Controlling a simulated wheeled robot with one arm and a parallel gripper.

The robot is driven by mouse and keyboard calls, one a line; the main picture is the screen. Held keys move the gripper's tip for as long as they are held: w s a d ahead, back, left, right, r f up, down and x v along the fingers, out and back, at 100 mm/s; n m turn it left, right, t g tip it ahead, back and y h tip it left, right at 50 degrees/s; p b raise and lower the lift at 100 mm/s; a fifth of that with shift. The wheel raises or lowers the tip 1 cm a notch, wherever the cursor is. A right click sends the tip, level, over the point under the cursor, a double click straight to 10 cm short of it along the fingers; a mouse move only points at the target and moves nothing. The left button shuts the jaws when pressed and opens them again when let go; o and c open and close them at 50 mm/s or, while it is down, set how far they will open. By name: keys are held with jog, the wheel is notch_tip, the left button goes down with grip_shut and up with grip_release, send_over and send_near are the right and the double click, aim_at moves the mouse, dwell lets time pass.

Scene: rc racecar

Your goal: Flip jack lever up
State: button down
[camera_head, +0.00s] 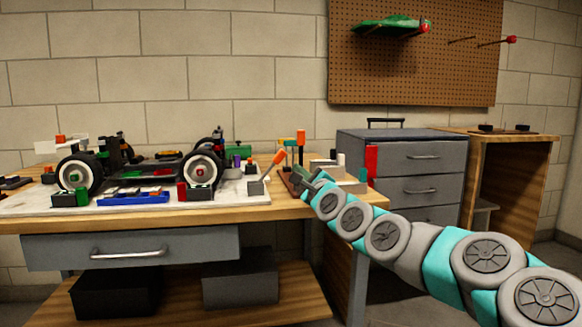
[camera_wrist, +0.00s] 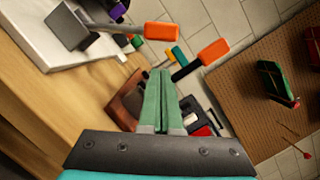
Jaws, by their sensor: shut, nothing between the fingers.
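The jack lever has an orange grip (camera_head: 279,157) on a thin shaft that slants up to the right from a small grey block (camera_head: 256,187) near the right end of the white board. In the wrist view the orange grip (camera_wrist: 162,31) lies just beyond my fingertips, with its grey block (camera_wrist: 65,27) at upper left. My gripper (camera_head: 298,176) is to the right of the lever, at about the height of the shaft's lower part. In the wrist view my gripper's green fingers (camera_wrist: 158,74) are shut together and empty. I see no contact with the lever.
A second orange-handled tool (camera_head: 300,137) stands in a brown holder (camera_wrist: 124,100) close behind my gripper. The RC car (camera_head: 140,170) sits on the white board (camera_head: 225,200) to the left. A grey drawer cabinet (camera_head: 415,155) stands at right. Bare wooden bench top (camera_wrist: 60,110) shows beside the fingers.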

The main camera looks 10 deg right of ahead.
aim_at(269, 170)
jog(key=shift+a+r, duration=0.8)
jog(key=shift+a, duration=0.25)
jog(key=shift+a+r, duration=0.1)
jog(key=shift+a+r+n+p, duration=0.1)
jog(key=shift+r+n+p, duration=0.05)
jog(key=shift+n+p, duration=0.35)
